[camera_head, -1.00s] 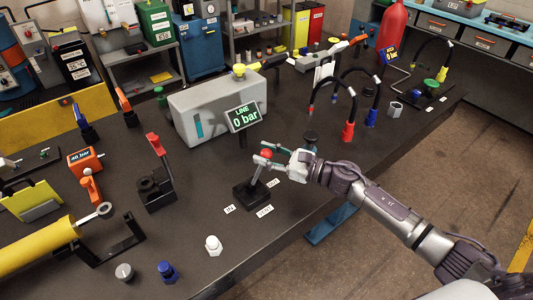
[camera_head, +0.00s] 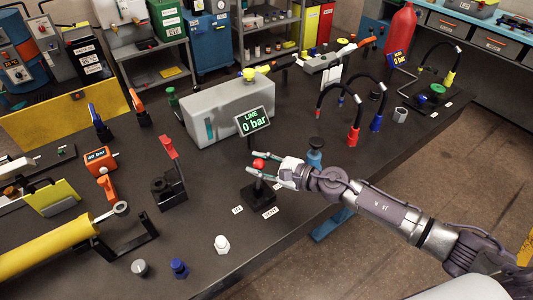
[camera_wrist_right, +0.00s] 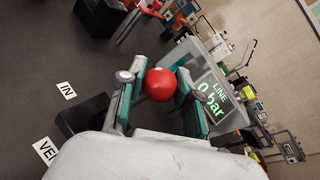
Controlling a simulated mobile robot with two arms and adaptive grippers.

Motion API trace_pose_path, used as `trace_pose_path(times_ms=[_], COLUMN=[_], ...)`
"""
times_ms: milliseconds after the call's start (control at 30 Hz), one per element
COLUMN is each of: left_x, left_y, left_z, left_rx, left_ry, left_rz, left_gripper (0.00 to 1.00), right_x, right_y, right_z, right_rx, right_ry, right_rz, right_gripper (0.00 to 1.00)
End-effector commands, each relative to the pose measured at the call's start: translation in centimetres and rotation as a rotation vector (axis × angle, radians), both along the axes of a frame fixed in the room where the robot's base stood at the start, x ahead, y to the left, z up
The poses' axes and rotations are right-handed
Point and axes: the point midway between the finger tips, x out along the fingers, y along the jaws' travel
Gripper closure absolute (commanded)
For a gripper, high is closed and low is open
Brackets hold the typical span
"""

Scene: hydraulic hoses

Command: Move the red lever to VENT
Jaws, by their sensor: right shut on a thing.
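The red lever's round knob (camera_head: 259,163) sits above a small black base (camera_head: 258,196) on the dark bench. The lever stands roughly upright; the shaft is partly hidden by my fingers. My right gripper (camera_head: 263,166) reaches in from the right, its two fingers on either side of the knob, shut on it. In the right wrist view the red knob (camera_wrist_right: 160,84) lies between the green-grey fingers. A VENT label (camera_head: 270,212) lies in front of the base, an IN label (camera_head: 237,209) at its front left, and another label at its right. My left gripper is not in view.
A grey box (camera_head: 229,110) and a LINE display (camera_head: 252,121) reading 0 bar stand behind the lever. A black fixture with a red handle (camera_head: 169,147) stands to the left. Hoses with red and blue ends (camera_head: 353,136) stand at the right.

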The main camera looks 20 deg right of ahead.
Motion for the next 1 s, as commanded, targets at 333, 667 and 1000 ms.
trace_pose_path(times_ms=[333, 667, 1000], left_x=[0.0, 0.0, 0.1], left_y=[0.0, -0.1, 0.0], left_z=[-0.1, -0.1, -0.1], left_rx=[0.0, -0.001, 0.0], left_ry=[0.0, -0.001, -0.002], left_rz=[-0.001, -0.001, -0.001], left_gripper=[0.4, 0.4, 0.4], right_x=[-0.4, -0.2, -2.3], right_y=[0.7, 0.5, -1.6], right_z=[-0.1, -0.1, 0.2], right_rx=[0.011, 0.009, 0.007], right_ry=[0.006, 0.004, 0.008], right_rz=[0.011, 0.007, 0.006], right_gripper=[0.62, 0.41, 0.41])
